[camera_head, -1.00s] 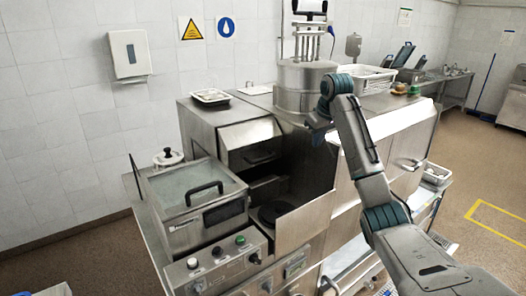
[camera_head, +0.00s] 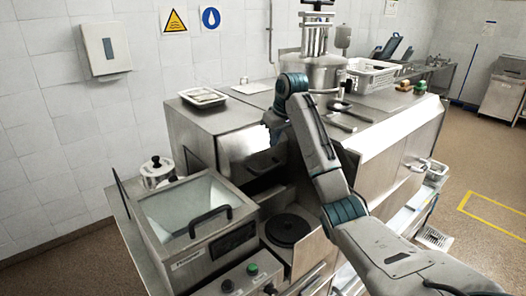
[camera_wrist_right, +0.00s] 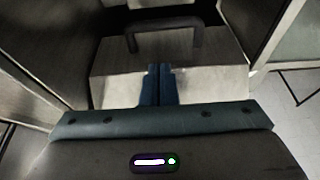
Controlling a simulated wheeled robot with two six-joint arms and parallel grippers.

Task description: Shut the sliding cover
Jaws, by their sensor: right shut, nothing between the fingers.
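A pale metal cover with a sloped front (camera_head: 240,148) sits on the steel machine, above a dark open recess. In the right wrist view, a pale metal panel (camera_wrist_right: 115,68) with a dark bar handle (camera_wrist_right: 165,32) faces me; it seems to be this cover. My right gripper (camera_head: 272,130) is just in front of the cover's right side in the head view. Its blue fingers (camera_wrist_right: 158,84) are together and empty, in front of the panel and below the handle. I cannot tell whether they touch the panel. My left gripper is not in view.
A fryer (camera_head: 185,218) with a glass top and black handle stands at front left, beside a round dark hotplate (camera_head: 287,229). A lidded pot (camera_head: 157,172) is behind it. A white tray (camera_head: 203,97), large metal pot (camera_head: 325,75) and white basket (camera_head: 372,76) stand on top.

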